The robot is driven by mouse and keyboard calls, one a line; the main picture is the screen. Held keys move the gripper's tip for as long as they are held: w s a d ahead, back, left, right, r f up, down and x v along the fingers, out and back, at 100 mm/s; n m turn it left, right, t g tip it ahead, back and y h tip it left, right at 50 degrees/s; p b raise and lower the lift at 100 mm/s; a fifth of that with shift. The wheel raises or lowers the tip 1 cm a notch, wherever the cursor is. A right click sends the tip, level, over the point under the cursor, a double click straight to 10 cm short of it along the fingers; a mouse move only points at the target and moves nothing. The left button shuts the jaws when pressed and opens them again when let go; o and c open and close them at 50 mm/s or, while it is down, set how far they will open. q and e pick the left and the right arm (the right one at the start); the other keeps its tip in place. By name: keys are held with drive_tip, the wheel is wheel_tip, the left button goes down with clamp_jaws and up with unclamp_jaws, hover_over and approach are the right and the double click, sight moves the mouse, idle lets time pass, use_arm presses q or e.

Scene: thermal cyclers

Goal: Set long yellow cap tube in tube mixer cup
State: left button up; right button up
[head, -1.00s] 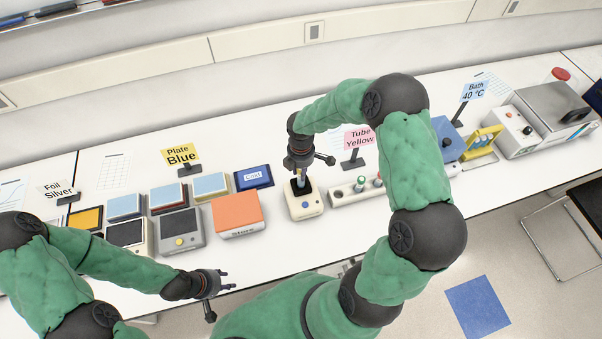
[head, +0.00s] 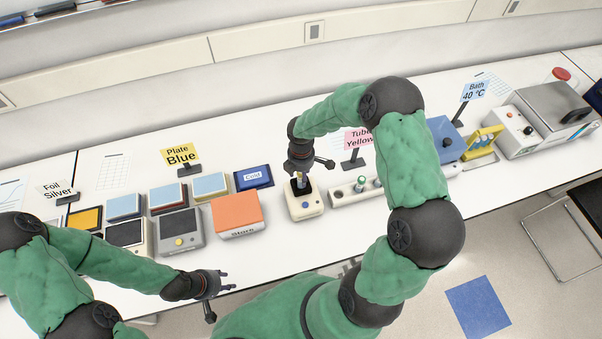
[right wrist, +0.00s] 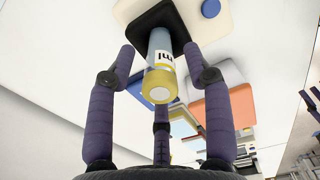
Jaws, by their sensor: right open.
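The long yellow cap tube (right wrist: 160,60) stands in the black cup (right wrist: 176,14) of the white tube mixer (head: 305,210), with its yellow cap toward my right wrist camera. The mixer has a blue button (right wrist: 210,8). My right gripper (head: 300,180) is above the mixer. In the right wrist view its fingers (right wrist: 160,75) are spread around the tube, with visible gaps on the left and right. The tube's lower end is hidden in the cup. My left gripper (head: 226,281) is open and empty, in front of the table edge.
A white tube rack (head: 345,195) with green-capped tubes stands just right of the mixer. An orange-topped box (head: 237,210) stands to its left. A pink "Tube Yellow" sign (head: 357,138) is behind the rack. The table behind the mixer is clear.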

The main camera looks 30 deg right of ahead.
use_arm(q)
drive_tip(key=shift+r+p, duration=0.65)
drive_tip(key=shift+r, duration=0.05)
use_arm(e)
wheel_tip(320, 180, up, 12)
drive_tip(key=shift+r, duration=0.15)
idle(1.4)
